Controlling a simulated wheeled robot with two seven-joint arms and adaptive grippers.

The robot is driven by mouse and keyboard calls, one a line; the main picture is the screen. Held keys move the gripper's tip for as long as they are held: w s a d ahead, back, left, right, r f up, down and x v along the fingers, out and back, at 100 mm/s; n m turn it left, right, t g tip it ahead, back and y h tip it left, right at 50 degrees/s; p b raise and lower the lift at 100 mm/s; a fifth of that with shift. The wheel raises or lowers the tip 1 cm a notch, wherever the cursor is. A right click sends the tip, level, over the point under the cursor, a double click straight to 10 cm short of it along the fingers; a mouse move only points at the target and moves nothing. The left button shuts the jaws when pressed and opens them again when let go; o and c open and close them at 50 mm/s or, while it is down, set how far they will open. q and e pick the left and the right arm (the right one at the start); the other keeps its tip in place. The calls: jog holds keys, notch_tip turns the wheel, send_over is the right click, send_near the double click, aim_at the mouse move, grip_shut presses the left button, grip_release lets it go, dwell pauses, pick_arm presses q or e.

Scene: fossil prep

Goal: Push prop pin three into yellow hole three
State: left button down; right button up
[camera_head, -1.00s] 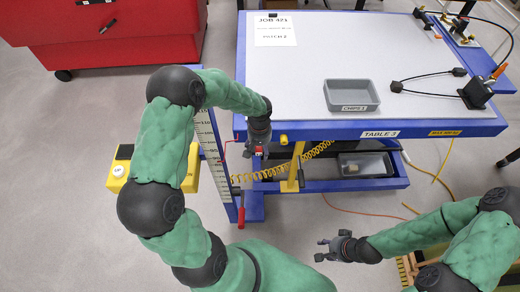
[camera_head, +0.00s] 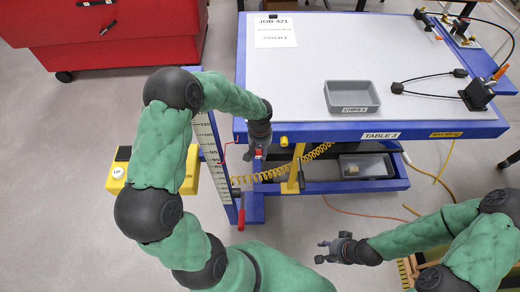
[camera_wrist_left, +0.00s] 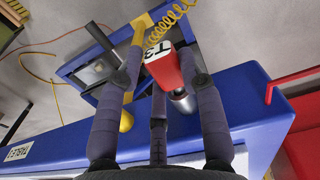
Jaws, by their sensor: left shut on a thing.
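My left gripper (camera_head: 257,150) is at the front left edge of the blue table. In the left wrist view its fingers (camera_wrist_left: 160,85) are around a red pin handle (camera_wrist_left: 165,66) with a white label ending in 3, and a metal shank (camera_wrist_left: 183,100) shows beside it. The red handle is just visible in the head view (camera_head: 258,153). I cannot make out the yellow hole or tell whether the pin's tip is in anything. My right gripper (camera_head: 328,250) is open and empty, low and away from the table.
A yellow post (camera_head: 296,168) and a yellow knob (camera_head: 284,141) are right of my left gripper, with a coiled yellow hose (camera_head: 270,174) below. A scale column (camera_head: 210,140) stands to its left. A grey tray (camera_head: 352,97) sits on the tabletop.

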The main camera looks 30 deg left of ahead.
pick_arm(q)
jog(key=shift+s+d+f, duration=0.1)
jog(key=shift+s+f, duration=0.15)
jog(key=shift+s, duration=0.5)
jog(key=shift+s+d, duration=0.35)
jog(key=shift+s, duration=0.3)
jog(key=shift+s+d+r+b, duration=0.15)
jog(key=shift+s+d+b, duration=0.1)
jog(key=shift+s+d, duration=0.45)
jog(key=shift+s+d+r+b, duration=0.1)
jog(key=shift+s+d+b, duration=0.2)
jog(key=shift+s, duration=0.55)
jog(key=shift+w+d, duration=0.1)
